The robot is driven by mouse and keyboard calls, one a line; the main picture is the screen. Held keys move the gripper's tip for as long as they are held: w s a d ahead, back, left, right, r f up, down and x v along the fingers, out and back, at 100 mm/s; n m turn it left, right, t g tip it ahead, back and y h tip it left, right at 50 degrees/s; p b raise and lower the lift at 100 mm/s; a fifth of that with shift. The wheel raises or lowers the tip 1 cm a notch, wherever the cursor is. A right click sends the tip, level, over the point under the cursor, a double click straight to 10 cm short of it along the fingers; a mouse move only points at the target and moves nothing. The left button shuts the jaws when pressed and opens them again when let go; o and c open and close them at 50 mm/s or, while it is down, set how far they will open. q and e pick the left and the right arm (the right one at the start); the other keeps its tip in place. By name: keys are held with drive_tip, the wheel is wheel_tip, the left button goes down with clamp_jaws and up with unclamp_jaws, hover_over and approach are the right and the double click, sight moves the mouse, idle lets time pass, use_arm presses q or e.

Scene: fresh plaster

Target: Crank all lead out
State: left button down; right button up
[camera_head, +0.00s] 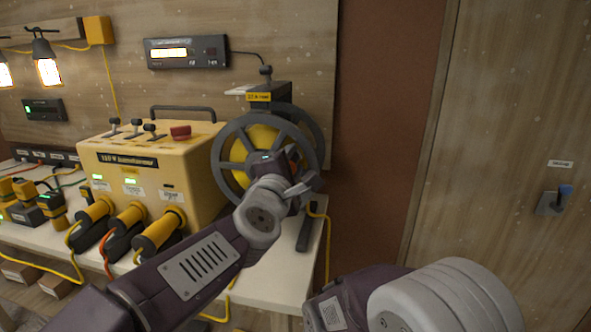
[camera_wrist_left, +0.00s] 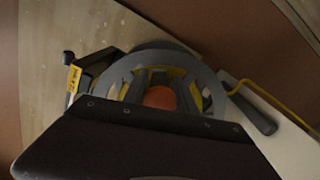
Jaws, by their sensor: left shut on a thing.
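A cable reel with a grey rim (camera_head: 222,150) and yellow lead (camera_head: 237,145) wound inside it stands at the right end of the bench. It also shows in the left wrist view (camera_wrist_left: 207,78). My left gripper (camera_head: 290,162) is in front of the reel's face and hides its middle and the crank. In the left wrist view, a round orange knob (camera_wrist_left: 160,98) sits between the fingers, and the gripper is shut on it; it looks like the crank's handle. A yellow lead (camera_head: 328,235) hangs over the bench's right edge. My right gripper is out of view.
A yellow power box (camera_head: 150,165) with levers and plugged-in yellow connectors stands left of the reel. A display unit (camera_head: 187,52) hangs on the wooden panel above. A dark bar-shaped thing (camera_head: 307,230) lies at the bench's right edge. A door (camera_head: 500,120) is at right.

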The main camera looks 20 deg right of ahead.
use_arm(q)
drive_tip(key=shift+w+a+r+n, duration=0.2)
drive_tip(key=shift+a+r+n, duration=0.1)
drive_tip(key=shift+r+n, duration=0.3)
drive_tip(key=shift+w+a+r+n, duration=0.2)
drive_tip(key=shift+a+r+n, duration=0.15)
drive_tip(key=shift+n, duration=0.35)
drive_tip(key=c, duration=1.2)
unclamp_jaws()
drive_tip(key=shift+o, duration=0.2)
drive_tip(key=v, duration=0.9)
